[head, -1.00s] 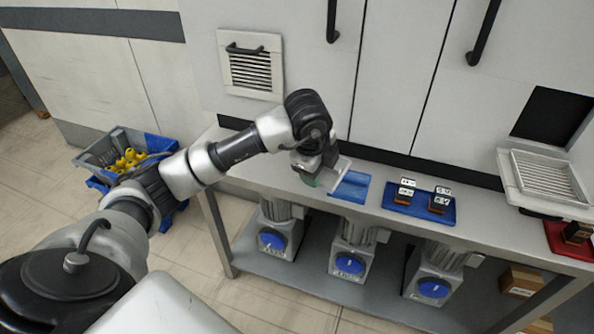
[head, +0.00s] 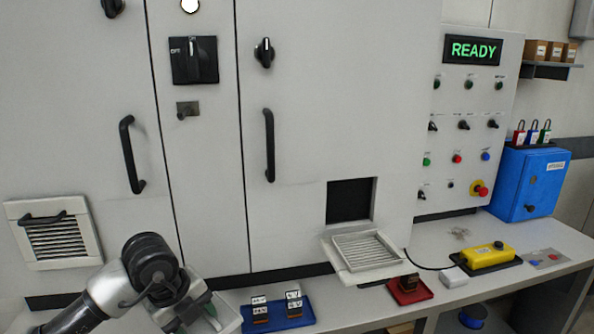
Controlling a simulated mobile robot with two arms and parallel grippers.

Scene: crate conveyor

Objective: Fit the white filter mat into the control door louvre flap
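The louvre flap (head: 368,250) on the right is swung down below a dark square opening (head: 349,202) in the control door. Its slatted face lies nearly level over the bench. My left gripper (head: 210,318) is at the bottom edge, left of the blue tray and well left of the flap. A pale flat piece (head: 229,318) shows at its fingers; I cannot tell whether this is the white filter mat or part of the gripper. The fingertips are largely hidden or cut off. My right gripper is not in view.
Another louvre (head: 55,240) with a black handle is closed at far left. A blue tray (head: 296,320) with small dark blocks and a red tray (head: 408,296) stand on the bench (head: 450,310). A yellow pendant (head: 486,256) and blue box (head: 528,182) are farther right.

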